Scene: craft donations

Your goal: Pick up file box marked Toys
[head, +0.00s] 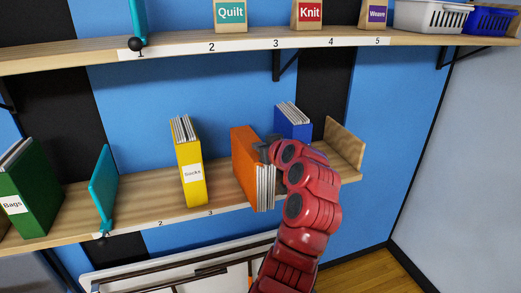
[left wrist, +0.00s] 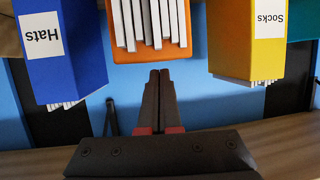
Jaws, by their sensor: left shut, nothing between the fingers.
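No label reading Toys shows in either view. An orange file box (head: 243,165) stands turned on the lower shelf, papers facing out, with no label showing; it also shows in the left wrist view (left wrist: 150,52). My left gripper (head: 266,146) comes over from the right, close to the orange box's upper right side, partly hidden by my red arm. In the left wrist view its fingers (left wrist: 160,76) are together and empty, pointing at the orange box. Whether they touch it I cannot tell. My right gripper is not in view.
The yellow Socks box (head: 190,165) stands left of the orange box, and the blue Hats box (head: 293,122) behind right, near a wooden end panel (head: 344,146). A teal divider (head: 104,190) and green Bags box (head: 30,190) stand farther left. An upper shelf (head: 90,53) runs above.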

